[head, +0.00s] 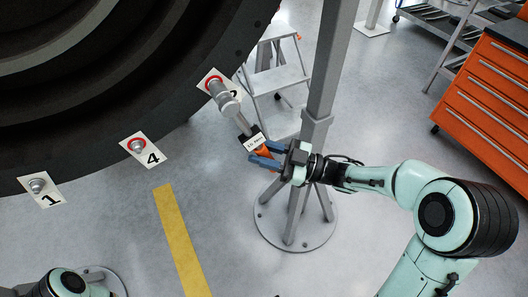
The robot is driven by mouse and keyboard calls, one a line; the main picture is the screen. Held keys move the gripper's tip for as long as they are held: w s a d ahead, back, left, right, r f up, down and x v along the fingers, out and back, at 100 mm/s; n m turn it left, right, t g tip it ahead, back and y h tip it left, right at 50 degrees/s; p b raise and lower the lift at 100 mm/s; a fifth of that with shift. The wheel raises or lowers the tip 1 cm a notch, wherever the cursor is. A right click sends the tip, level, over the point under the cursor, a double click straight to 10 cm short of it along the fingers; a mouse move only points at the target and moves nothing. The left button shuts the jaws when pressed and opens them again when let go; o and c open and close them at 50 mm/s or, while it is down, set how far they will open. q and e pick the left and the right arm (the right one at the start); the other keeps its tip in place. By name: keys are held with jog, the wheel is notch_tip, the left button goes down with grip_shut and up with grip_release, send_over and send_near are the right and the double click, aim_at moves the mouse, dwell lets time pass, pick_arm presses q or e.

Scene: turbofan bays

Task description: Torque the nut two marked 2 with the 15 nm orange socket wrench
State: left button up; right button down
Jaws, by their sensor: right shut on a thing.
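My right gripper (268,156) is shut on the orange handle of the socket wrench (232,112), which carries a white label reading 15 Nm. The wrench's grey socket head points up and left to the plate marked 2 (205,82) on the engine rim. The socket end covers the nut there and partly hides the number; I cannot tell whether it is fully seated. A red ring shows around that spot. The nut at plate 4 (138,146) also has a red ring. The nut at plate 1 (37,186) has no red ring. My left gripper is not in view.
The large dark engine ring (100,95) fills the upper left. A grey post (323,85) with a round base stands close to my right gripper. A step stool (275,80) is behind the wrench. An orange drawer cabinet (485,85) stands at the right. A yellow line (180,240) crosses open floor.

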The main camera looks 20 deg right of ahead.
jog(key=shift+w+a, duration=0.1)
jog(key=shift+w, duration=0.7)
dwell(0.4)
jog(key=shift+a+f+b, duration=0.2)
jog(key=shift+a+b, duration=0.3)
jog(key=shift+b, duration=0.05)
jog(key=shift+s+a+f+m+t+y+b, duration=0.1)
jog(key=shift+a+m+t+y+b, duration=0.2)
jog(key=shift+a+m+t+b, duration=0.2)
jog(key=shift+s+a+f+m+t+b, duration=0.15)
jog(key=shift+a+m+t+b, duration=0.35)
jog(key=shift+a+b, duration=0.45)
